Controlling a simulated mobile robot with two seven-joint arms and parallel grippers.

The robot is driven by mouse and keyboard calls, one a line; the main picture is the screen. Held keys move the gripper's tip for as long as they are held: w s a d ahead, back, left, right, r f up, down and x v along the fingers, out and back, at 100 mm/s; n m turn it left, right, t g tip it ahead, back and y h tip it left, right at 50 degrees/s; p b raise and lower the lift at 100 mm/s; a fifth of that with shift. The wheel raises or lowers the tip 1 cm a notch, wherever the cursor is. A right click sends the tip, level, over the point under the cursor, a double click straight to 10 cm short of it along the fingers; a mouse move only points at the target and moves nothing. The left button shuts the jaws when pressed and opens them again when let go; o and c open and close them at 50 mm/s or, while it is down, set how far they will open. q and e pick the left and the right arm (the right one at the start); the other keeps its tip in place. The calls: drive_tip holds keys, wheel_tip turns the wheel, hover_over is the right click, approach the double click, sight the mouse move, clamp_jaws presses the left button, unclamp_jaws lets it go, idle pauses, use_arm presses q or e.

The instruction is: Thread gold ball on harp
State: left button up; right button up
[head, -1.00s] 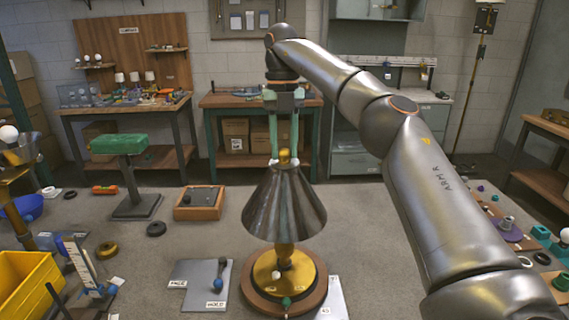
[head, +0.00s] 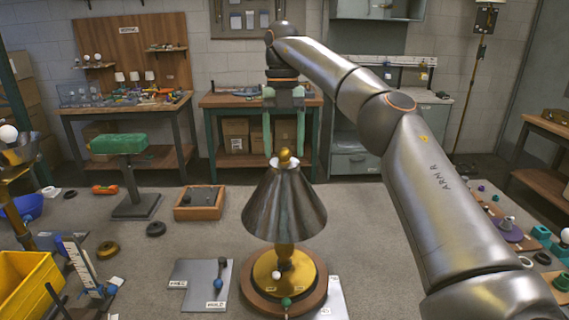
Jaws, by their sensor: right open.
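The gold ball (head: 284,155) sits at the top of the cone-shaped metal lamp shade (head: 285,203), at the lamp's centre. The harp is hidden by the shade and ball, so I cannot tell how far the ball is threaded. The lamp has a gold base (head: 262,268) on a round wooden plinth (head: 256,297) and stands upright. My right gripper (head: 284,153) points down over the lamp. Its two green fingers are open, one on each side of the ball, with visible gaps to it. My left gripper is out of view.
A grey mat (head: 190,272) with a dark, blue-ended part lies left of the lamp. A wooden tray (head: 199,203) and a green-topped stand (head: 118,144) are farther left. A yellow bin (head: 25,285) is at front left. Small parts lie along the right edge.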

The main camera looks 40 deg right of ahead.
drive_tip(key=shift+r, duration=0.75)
drive_tip(key=s+a+r, duration=0.9)
drive_tip(key=s+r, duration=0.1)
drive_tip(key=r, duration=0.1)
drive_tip(key=shift+s, duration=0.35)
